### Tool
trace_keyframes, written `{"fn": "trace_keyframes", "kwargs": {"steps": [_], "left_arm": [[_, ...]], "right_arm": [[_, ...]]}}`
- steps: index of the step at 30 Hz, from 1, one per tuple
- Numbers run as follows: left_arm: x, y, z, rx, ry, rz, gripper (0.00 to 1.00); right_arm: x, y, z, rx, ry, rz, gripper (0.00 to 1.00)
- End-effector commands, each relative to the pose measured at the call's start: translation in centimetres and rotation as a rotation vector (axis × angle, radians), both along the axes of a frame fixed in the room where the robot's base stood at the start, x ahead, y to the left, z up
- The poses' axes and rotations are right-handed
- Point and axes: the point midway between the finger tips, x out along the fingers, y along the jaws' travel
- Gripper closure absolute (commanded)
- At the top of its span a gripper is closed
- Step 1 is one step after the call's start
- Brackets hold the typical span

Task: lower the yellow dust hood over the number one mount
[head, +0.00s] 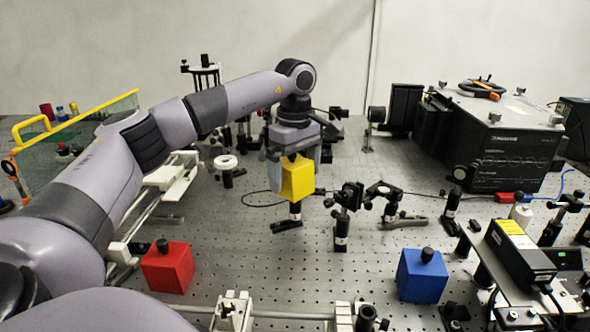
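The yellow dust hood (298,181) is a small box held at mid-bench in the head view. My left gripper (294,158) points down from above, with a finger along each side of the hood's upper part and no clear gap showing. A dark post on a black foot (286,226) shows directly below the hood. Any mount head on that post is hidden by the hood, and I cannot read a number on it. I cannot tell whether the hood rests on anything. My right gripper is not in view.
Other mounts (342,222) and (391,203) stand close to the right of the hood. A red hood (168,268) and a blue hood (423,276) sit nearer the front. A large black instrument (492,140) stands at the back right. Bare bench (235,250) lies front-left of the post.

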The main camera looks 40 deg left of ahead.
Motion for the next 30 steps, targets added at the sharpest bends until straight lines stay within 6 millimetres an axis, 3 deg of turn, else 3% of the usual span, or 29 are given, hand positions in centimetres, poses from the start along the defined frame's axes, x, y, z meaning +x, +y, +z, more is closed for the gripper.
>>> {"fn": "trace_keyframes", "kwargs": {"steps": [7,19,30], "left_arm": [[0.1,0.0,0.7,0.000,-0.003,0.000,0.00],[0.0,0.0,6.5,-0.001,-0.002,0.000,0.00],[0.0,0.0,7.2,0.000,0.000,0.000,0.00]], "right_arm": [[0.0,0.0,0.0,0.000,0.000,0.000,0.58],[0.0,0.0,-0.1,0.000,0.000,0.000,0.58],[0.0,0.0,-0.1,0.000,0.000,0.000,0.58]]}}
